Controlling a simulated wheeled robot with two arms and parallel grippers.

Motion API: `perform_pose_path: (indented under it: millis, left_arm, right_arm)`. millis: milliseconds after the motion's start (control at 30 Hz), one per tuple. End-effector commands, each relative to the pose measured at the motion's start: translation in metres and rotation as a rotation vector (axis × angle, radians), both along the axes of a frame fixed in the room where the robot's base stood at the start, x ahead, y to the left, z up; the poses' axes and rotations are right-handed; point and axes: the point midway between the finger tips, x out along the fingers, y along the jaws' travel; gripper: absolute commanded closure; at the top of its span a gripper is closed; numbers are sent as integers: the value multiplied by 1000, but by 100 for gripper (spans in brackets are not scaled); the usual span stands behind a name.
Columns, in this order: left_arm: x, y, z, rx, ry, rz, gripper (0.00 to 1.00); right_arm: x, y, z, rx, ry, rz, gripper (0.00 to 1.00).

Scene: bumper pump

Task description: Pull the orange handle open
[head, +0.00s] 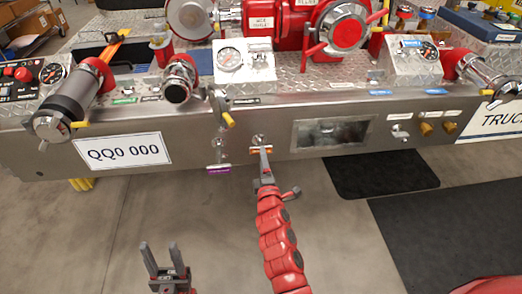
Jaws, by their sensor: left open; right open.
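The orange handle (254,151) is a small bar on the lower front face of the steel bumper, below a round silver fitting. My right gripper (265,153) is open with its fingertips at the handle and partly covers it, with orange showing on both sides. I cannot tell whether the fingers touch it. My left gripper (159,247) is open and empty, its two fingers pointing up, low in the head view and well in front of the bumper.
A purple handle (219,169) hangs close left of the orange one, with a yellow-tipped lever (228,120) above it. A recessed window (334,133) is to the right. A licence plate (123,150) is at left. Floor below the bumper is clear, with dark mats (380,174) right.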

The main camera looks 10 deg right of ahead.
Motion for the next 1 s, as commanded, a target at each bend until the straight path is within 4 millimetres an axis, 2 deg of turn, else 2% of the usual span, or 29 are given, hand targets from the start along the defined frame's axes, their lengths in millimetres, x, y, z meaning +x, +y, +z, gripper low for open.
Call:
perform_pose_path:
  millis: [100, 300, 500, 733, 1000]
  left_arm:
    - [0, 0, -7, 0, 0, 0, 50]
    - [0, 0, -15, 0, 0, 0, 50]
    - [0, 0, -16, 0, 0, 0, 50]
    - [0, 0, -16, 0, 0, 0, 50]
    - [0, 0, -16, 0, 0, 0, 50]
  right_arm:
    - [23, -1, -2, 0, 0, -2, 30]
    - [47, 0, -3, 1, 2, -2, 30]
    - [55, 0, 0, 1, 0, -1, 30]
    - [55, 0, 0, 0, 0, -1, 30]
    - [55, 1, 0, 0, 0, 0, 79]
